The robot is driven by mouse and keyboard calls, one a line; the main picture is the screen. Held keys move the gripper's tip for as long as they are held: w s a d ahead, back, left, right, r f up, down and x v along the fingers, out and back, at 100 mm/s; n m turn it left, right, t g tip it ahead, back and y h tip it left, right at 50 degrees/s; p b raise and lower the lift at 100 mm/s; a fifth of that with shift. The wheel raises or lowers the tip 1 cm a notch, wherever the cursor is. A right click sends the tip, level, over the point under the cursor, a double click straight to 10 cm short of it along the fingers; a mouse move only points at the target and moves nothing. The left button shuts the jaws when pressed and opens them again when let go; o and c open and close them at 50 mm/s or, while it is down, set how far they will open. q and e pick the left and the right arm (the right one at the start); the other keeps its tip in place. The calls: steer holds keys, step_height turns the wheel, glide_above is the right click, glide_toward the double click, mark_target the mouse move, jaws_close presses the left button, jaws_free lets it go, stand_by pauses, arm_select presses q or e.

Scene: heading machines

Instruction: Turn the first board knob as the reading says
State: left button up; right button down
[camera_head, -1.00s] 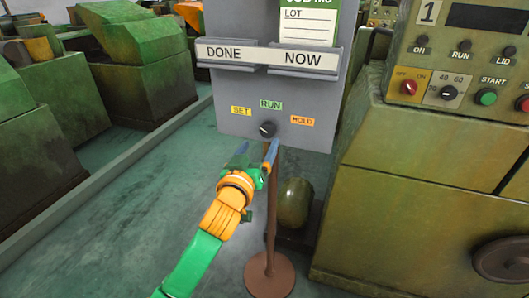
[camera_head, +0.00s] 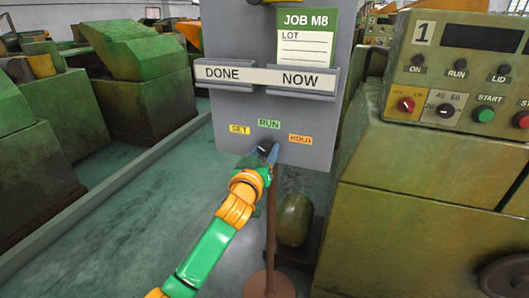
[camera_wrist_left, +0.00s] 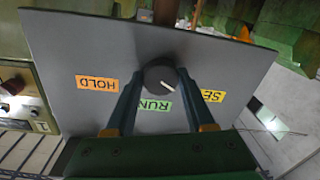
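The board knob (camera_wrist_left: 160,76) is dark and round, on a grey board (camera_head: 228,105) below the labels SET (camera_head: 239,129), RUN (camera_head: 269,124) and HOLD (camera_head: 300,139). In the left wrist view the board appears upside down, and the knob's white mark points between RUN and SET. My left gripper (camera_head: 264,154) is at the knob. In the wrist view its two fingers (camera_wrist_left: 160,74) stand open on either side of the knob; contact is not clear. In the head view the fingers partly hide the knob. My right gripper is not in view.
A brown post (camera_head: 271,225) carries the board. Green machines (camera_head: 75,170) stand left.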

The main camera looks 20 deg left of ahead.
arm_select(q)
jaws_close()
steer(key=shift+m, duration=0.3)
steer(key=m+p, duration=0.2)
steer(key=m, duration=0.2)
steer(key=shift+m, duration=0.3)
steer(key=m, duration=0.3)
steer(key=shift+m+p, duration=0.3)
steer(key=shift+p, duration=0.05)
steer(key=shift+f+m+t+h+p, duration=0.15)
steer(key=shift+m+t+h+p, duration=0.15)
steer(key=shift+m, duration=1.3)
